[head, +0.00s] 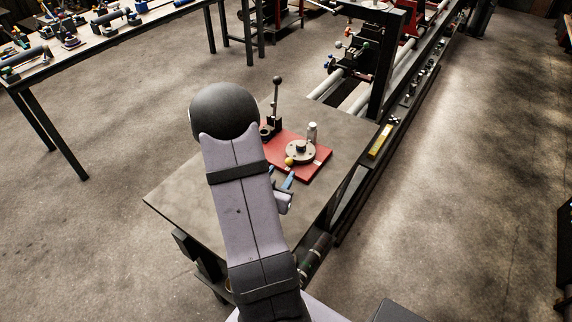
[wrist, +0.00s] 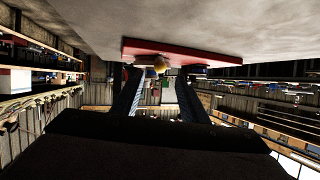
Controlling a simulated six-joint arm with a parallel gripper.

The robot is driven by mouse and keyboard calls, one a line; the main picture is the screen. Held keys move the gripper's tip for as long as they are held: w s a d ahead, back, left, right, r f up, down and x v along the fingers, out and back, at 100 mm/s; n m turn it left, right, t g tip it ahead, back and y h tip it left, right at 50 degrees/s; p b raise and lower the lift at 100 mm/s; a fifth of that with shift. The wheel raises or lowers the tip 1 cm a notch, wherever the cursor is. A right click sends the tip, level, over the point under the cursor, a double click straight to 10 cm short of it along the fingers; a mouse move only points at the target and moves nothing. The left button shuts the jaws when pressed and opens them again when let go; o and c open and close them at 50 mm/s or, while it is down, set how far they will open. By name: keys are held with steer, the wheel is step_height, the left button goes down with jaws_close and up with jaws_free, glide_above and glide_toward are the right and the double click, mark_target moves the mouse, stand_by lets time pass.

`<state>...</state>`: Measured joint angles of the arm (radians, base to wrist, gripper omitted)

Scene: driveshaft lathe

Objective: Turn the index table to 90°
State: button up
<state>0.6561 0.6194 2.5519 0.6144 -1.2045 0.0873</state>
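The index table (head: 299,150) is a round grey disc with a raised hub, lying on a red base plate (head: 319,168). A yellow ball knob (head: 289,161) sits at the disc's near edge. My gripper (head: 282,172) is low at the near side of the red plate, just short of the knob. In the wrist view, the picture is upside down; the fingers of my gripper (wrist: 158,75) stand apart and empty. The yellow knob (wrist: 160,66) appears between the fingertips, not visibly touched. I cannot read any angle marks.
A black upright lever with a ball top (head: 277,98) stands at the plate's far left corner. A small silver cylinder (head: 312,131) stands behind the disc. The grey bench top (head: 185,190) is clear at left. The lathe bed (head: 355,98) runs away behind.

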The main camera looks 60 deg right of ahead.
mark_target(288, 164)
steer(key=shift+p+x, duration=0.4)
steer(key=shift+x, duration=3.15)
jaws_close()
